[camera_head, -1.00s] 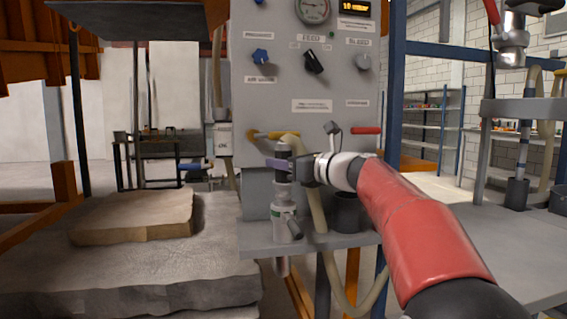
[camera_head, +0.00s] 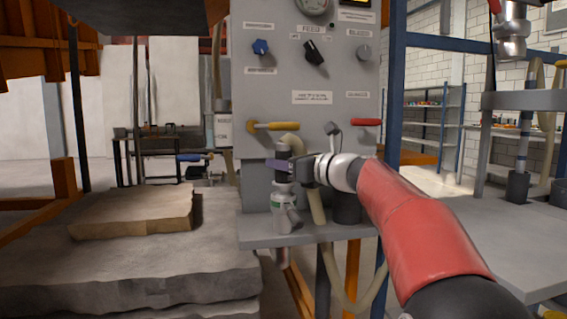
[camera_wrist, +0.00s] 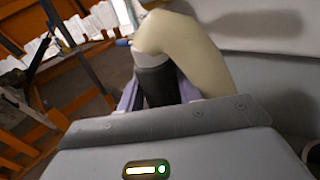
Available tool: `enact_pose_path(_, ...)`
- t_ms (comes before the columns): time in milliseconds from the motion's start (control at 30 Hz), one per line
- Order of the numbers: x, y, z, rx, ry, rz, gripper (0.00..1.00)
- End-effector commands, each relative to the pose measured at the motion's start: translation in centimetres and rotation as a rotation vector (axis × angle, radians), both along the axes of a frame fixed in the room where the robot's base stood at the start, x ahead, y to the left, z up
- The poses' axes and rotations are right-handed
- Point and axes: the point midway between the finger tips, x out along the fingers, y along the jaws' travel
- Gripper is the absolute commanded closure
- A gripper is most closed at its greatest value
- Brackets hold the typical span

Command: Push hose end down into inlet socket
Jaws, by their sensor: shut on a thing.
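The hose end is a dark grey cuff (camera_head: 283,152) on a cream hose (camera_wrist: 190,45), which bends over at its top in the wrist view. My gripper (camera_head: 282,165) is shut on the dark cuff, with its purple fingers on either side of it. The cuff (camera_wrist: 157,82) stands between the fingers in the wrist view.
The grey panel (camera_head: 310,75) with knobs rises behind the shelf (camera_head: 300,236). A yellow handle (camera_head: 272,126) and a red handle (camera_head: 366,122) stick out above. A dark cup (camera_head: 347,208) stands right of the socket. A stone slab (camera_head: 135,212) lies at left.

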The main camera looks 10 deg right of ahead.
Motion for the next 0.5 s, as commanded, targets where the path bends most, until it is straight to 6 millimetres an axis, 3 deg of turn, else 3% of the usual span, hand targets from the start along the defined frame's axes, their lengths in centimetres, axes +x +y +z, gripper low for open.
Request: enact_pose_path(500,0.0,0.0,-1.3,-0.001,-0.002,0.0,0.97)
